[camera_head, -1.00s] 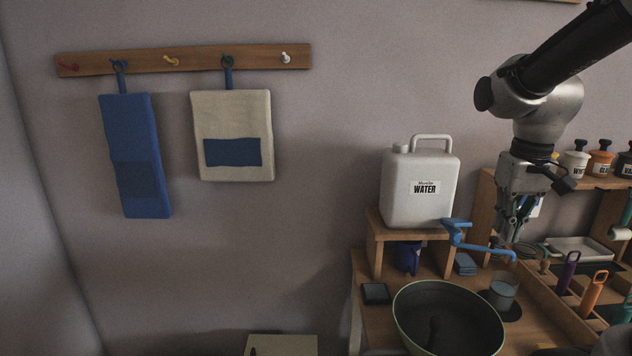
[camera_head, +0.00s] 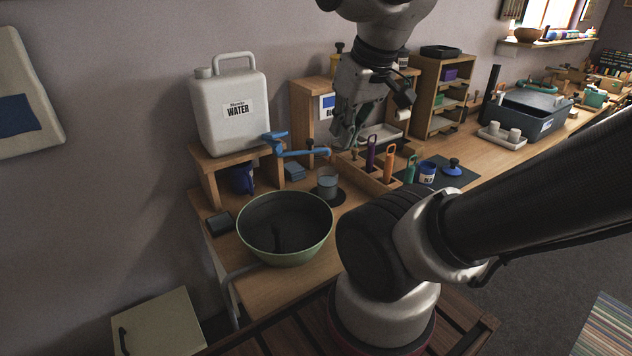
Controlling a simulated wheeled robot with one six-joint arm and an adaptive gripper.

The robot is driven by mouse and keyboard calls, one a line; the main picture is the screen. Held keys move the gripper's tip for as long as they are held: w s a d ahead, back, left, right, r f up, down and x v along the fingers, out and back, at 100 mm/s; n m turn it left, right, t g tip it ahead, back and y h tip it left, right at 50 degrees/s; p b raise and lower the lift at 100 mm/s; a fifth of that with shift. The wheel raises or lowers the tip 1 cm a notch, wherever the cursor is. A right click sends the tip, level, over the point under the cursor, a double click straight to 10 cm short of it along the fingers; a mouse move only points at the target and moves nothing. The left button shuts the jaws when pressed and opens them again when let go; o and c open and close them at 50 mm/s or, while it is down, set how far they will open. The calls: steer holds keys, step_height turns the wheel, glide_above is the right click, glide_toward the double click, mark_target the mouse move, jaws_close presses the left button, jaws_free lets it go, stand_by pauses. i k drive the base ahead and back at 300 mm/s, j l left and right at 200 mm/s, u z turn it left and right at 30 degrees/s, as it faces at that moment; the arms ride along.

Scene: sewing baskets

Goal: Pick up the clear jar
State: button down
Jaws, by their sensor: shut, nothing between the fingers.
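A clear jar (camera_head: 327,183) stands upright on a dark round mat (camera_head: 340,196) on the wooden workbench, under the end of the blue tap. It looks partly filled with something grey. My gripper (camera_head: 341,140) points down above the bench, in the picture above and slightly right of the jar. It is shut and empty, apart from the jar. Its fingertips are small and dark against the background.
A green bowl (camera_head: 285,229) stands in front of the jar. A white water jug (camera_head: 230,110) sits on a wooden stand at left, its blue tap (camera_head: 290,148) reaching near the jar. A wooden rack (camera_head: 367,178) with upright handled tools is at right.

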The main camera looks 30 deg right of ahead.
mark_target(327, 183)
steer(key=k, duration=0.55)
steer(key=j+z, duration=0.15)
steer(key=z, duration=1.05)
steer(key=j, duration=2.65)
steer(key=i+z, duration=0.05)
steer(key=i, duration=0.1)
